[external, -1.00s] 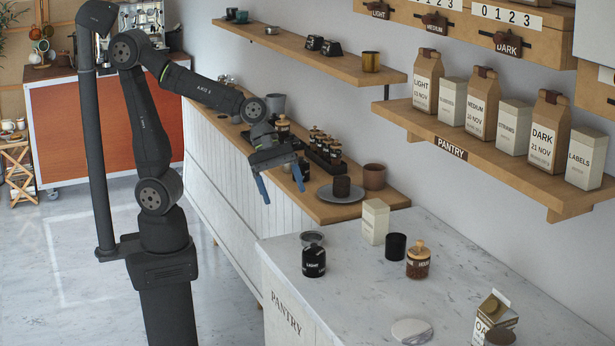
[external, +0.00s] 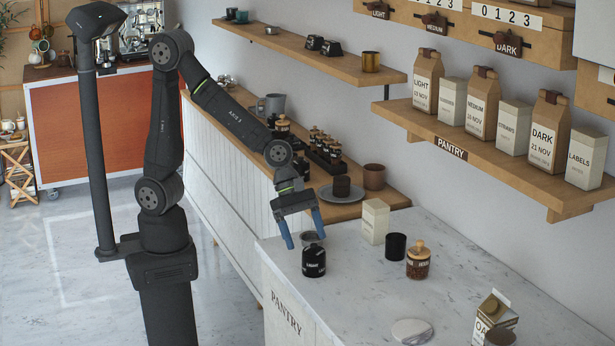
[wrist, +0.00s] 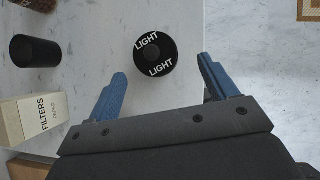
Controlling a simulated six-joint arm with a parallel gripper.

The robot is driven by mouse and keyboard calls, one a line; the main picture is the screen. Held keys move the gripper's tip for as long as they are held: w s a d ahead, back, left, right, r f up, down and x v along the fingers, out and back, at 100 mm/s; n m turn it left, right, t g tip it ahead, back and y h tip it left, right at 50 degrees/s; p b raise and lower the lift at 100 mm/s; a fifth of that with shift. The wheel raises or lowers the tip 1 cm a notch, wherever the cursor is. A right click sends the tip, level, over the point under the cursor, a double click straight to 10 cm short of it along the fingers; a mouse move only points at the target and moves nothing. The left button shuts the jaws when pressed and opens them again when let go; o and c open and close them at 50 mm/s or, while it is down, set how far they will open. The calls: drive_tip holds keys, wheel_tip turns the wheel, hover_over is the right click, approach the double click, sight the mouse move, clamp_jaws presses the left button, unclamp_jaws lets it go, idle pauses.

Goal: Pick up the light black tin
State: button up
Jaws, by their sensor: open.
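The black tin (external: 314,262) stands upright on the marble counter near its left edge. In the wrist view its round black top (wrist: 155,56) reads LIGHT. My gripper (external: 304,240) is open and empty, above and just behind the tin in the external view.

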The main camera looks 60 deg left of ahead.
sight(312, 249)
drive_tip(key=shift+w+x, duration=0.15)
drive_tip(key=shift+x, duration=1.45)
drive_tip(key=shift+w+x, duration=0.15)
drive_tip(key=shift+x, duration=1.4)
drive_tip(key=shift+c, duration=0.4)
drive_tip(key=c, duration=1.1)
